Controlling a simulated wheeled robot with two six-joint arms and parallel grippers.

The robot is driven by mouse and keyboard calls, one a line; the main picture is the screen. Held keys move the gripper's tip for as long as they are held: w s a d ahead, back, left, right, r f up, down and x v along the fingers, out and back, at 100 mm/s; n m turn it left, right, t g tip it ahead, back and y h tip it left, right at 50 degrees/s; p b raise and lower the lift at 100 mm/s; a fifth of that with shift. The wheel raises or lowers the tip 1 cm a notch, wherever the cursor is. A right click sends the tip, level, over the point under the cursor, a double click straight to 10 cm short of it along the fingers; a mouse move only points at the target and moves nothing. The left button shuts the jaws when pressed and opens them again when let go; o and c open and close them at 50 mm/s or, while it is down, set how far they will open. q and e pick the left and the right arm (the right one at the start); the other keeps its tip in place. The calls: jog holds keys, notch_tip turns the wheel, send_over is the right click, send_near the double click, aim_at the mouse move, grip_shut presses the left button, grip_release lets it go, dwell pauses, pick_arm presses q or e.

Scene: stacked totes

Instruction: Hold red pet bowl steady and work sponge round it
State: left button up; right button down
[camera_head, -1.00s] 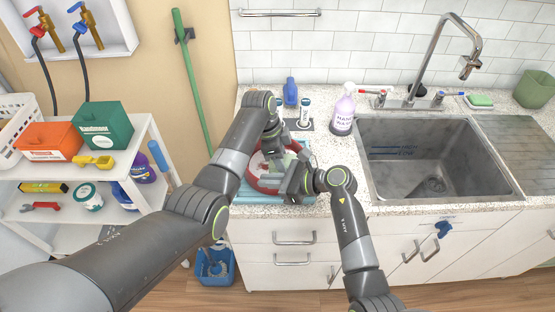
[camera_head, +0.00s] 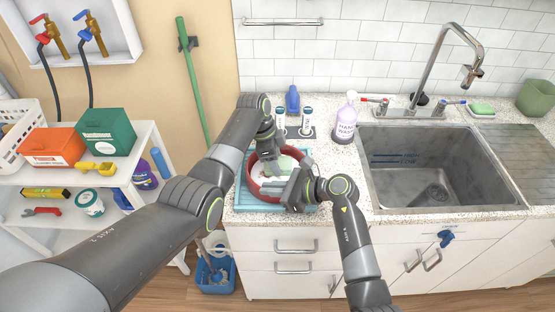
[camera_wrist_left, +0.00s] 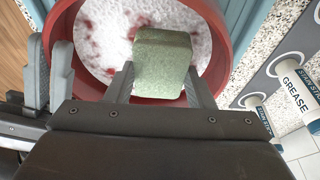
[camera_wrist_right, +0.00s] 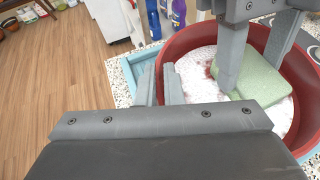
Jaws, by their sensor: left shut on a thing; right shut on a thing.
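The red pet bowl (camera_head: 252,172) stands upright on a light blue tray or mat (camera_head: 243,200) on the counter. White suds and red specks cover its inside in the left wrist view (camera_wrist_left: 216,52). My left gripper (camera_head: 272,166) reaches down into the bowl and is shut on the green sponge (camera_wrist_left: 162,62). The sponge lies against the sudsy inside, also seen in the right wrist view (camera_wrist_right: 248,82). My right gripper (camera_head: 290,188) is at the bowl's near right side, shut on its rim; the exact contact is partly hidden by the gripper body.
The sink (camera_head: 430,170) is to the right. A shelf with boxes (camera_head: 105,130) stands left. Counter between bowl and sink is mostly clear.

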jog(key=shift+d+f, duration=0.15)
pick_arm(q)
jog(key=shift+s+r, duration=0.35)
jog(key=shift+r, duration=0.95)
jog(key=shift+s+r, duration=0.35)
jog(key=shift+r, duration=1)
jog(key=shift+s+r, duration=0.35)
jog(key=shift+r, duration=0.95)
pick_arm(e)
jog(key=c, duration=1.9)
grip_release()
pick_arm(q)
jog(key=shift+d, duration=0.25)
pick_arm(e)
jog(key=o, duration=0.4)
jog(key=shift+d, duration=0.15)
pick_arm(q)
jog(key=shift+a, duration=0.1)
